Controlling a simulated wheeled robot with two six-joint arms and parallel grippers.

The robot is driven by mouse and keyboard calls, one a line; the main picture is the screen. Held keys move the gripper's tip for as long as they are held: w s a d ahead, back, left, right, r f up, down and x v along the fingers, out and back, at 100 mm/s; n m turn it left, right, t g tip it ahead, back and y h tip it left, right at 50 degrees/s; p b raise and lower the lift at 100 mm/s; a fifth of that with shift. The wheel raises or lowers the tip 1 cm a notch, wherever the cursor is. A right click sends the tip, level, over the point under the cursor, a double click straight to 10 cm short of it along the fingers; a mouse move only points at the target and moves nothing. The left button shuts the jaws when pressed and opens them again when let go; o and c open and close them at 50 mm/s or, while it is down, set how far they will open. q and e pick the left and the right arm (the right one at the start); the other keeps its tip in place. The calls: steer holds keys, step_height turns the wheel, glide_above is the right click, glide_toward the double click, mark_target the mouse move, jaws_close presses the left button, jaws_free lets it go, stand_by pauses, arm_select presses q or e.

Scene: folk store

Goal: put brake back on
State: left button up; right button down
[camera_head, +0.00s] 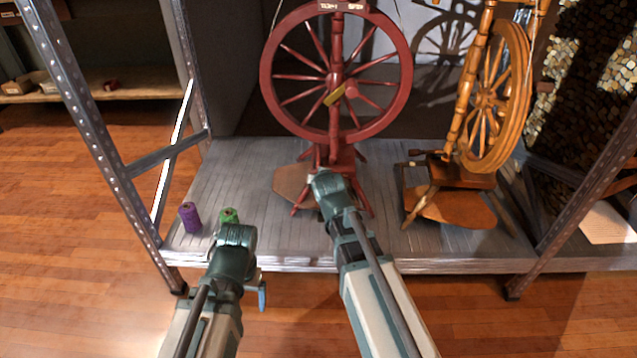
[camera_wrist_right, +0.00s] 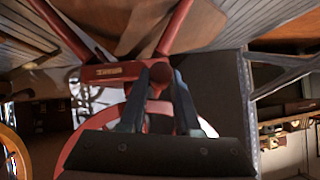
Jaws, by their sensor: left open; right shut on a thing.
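The red spinning wheel (camera_head: 336,75) stands upright on the grey platform. A small yellowish piece (camera_head: 334,97) shows near its hub. I cannot tell which part is the brake. My right gripper (camera_head: 322,176) reaches the lower front of the red wheel; its fingertips are hidden in the head view. In the right wrist view its fingers (camera_wrist_right: 160,88) are closed around a dark red rounded knob (camera_wrist_right: 161,74), in front of a red bar with a label (camera_wrist_right: 112,71).
A purple spool (camera_head: 189,217) and a green spool (camera_head: 228,215) stand on the platform (camera_head: 240,165) at left. An orange-brown spinning wheel (camera_head: 490,95) stands at right. Metal shelf posts (camera_head: 90,115) flank the platform. Wooden floor lies open in front and at left.

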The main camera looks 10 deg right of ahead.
stand_by(0.3)
steer(key=c, duration=0.6)
jaws_free()
arm_select(q)
steer(key=shift+f, duration=0.1)
